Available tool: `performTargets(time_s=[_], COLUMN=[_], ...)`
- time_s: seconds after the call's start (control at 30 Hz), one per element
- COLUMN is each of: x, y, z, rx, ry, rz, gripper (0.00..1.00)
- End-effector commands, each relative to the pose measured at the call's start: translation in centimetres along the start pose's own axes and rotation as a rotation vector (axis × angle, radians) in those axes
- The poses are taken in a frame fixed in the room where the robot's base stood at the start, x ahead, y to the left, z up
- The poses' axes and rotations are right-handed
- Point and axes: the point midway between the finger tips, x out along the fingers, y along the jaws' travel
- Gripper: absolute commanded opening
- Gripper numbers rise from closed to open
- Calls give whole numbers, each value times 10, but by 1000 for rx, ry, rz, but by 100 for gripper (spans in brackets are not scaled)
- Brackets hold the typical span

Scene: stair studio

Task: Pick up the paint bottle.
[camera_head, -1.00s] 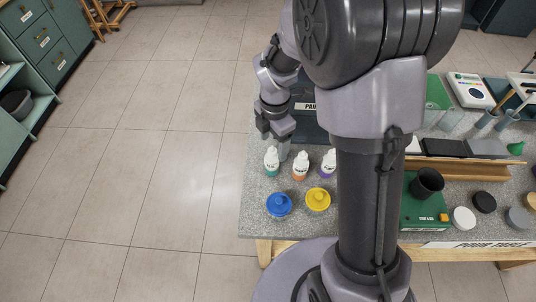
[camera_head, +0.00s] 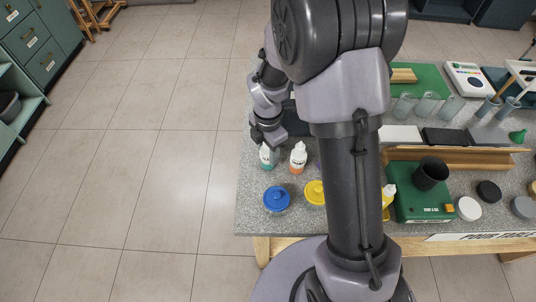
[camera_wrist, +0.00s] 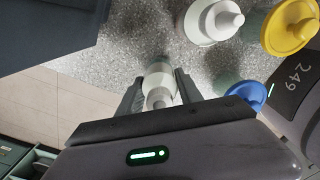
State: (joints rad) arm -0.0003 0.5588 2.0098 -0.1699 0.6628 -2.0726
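Small white paint bottles with coloured bands stand on the speckled table. The teal-banded bottle (camera_head: 267,157) is at the left, directly below my gripper (camera_head: 268,136) in the head view. The orange-banded bottle (camera_head: 298,158) stands to its right. In the wrist view, a pale bottle (camera_wrist: 158,82) with its cap towards the camera lies between the two fingers of my gripper (camera_wrist: 158,94). The fingers are apart, one on each side of it. Whether they touch it is unclear. Another white bottle (camera_wrist: 208,22) stands beside them. My arm hides part of the table.
A blue-lidded jar (camera_head: 277,199) and a yellow-lidded jar (camera_head: 314,192) stand near the front edge. A yellow bottle (camera_head: 388,195) is beside a green device (camera_head: 412,207) with a black cup (camera_head: 431,173). Open floor lies left of the table (camera_head: 250,215).

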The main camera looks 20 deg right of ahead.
Motion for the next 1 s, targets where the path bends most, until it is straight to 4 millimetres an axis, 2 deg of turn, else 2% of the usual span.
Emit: performTargets(time_s=[0.03, 0.1, 0.37, 0.63, 1.0], x=[0, 0, -6, -77, -135], y=[0, 0, 0, 1, 0], z=[0, 0, 0, 1, 0], rx=[0, 0, 0, 0, -1], ry=[0, 0, 0, -1, 0], rz=[0, 0, 1, 2, -1], gripper=[13, 0, 0, 0, 0])
